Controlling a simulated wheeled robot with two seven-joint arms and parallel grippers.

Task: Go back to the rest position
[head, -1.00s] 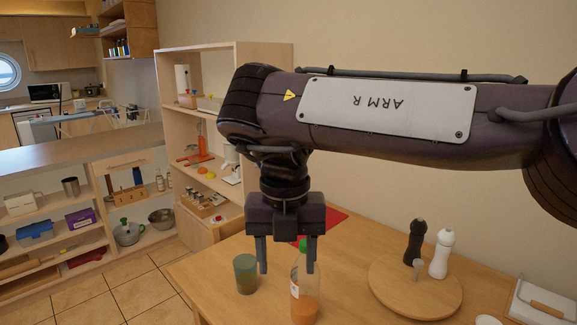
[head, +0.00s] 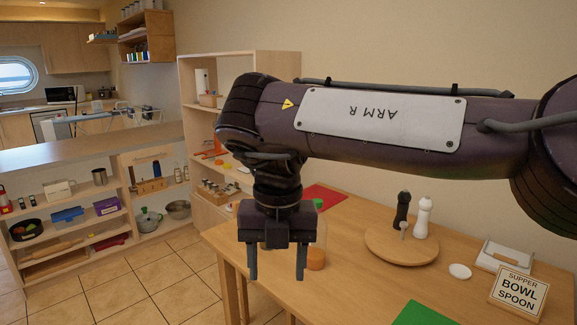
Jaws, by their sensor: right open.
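My right gripper (head: 277,262) hangs from the right arm in the middle of the head view, pointing down. Its two fingers are apart with nothing between them. It is in front of the left edge of the wooden table (head: 370,290). A bottle with orange contents (head: 316,259) stands on the table just right of the gripper, partly hidden behind it. My left gripper is not in view.
On the table are a round wooden board (head: 385,249) with a black mill (head: 401,210) and a white mill (head: 423,217), a "SUPPER BOWL SPOON" sign (head: 518,292), a green mat (head: 427,314) and a red mat (head: 325,197). Shelves (head: 75,215) stand left; the tiled floor (head: 150,275) is clear.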

